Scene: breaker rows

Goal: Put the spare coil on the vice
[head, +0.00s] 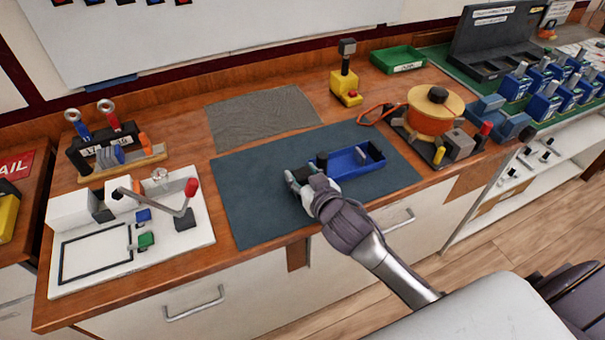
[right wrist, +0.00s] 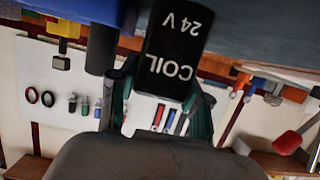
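The spare coil (right wrist: 172,50) is a black block marked "COIL 24V", large and upside down in the right wrist view. In the head view a small dark block (head: 322,160) at the left end of the blue tray looks like it. My right gripper (head: 303,178) is over the dark mat, close to that block. In the wrist view its fingers (right wrist: 160,105) are spread around the coil's near end, with a gap on the left side; firm contact is not visible. The blue vice (head: 498,118) appears at the bench's right. My left gripper is out of view.
The blue tray (head: 352,162) lies on the dark mat (head: 255,200). A white fixture (head: 190,225) with a red-handled lever is at left. The grey mat (head: 262,115) behind is clear.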

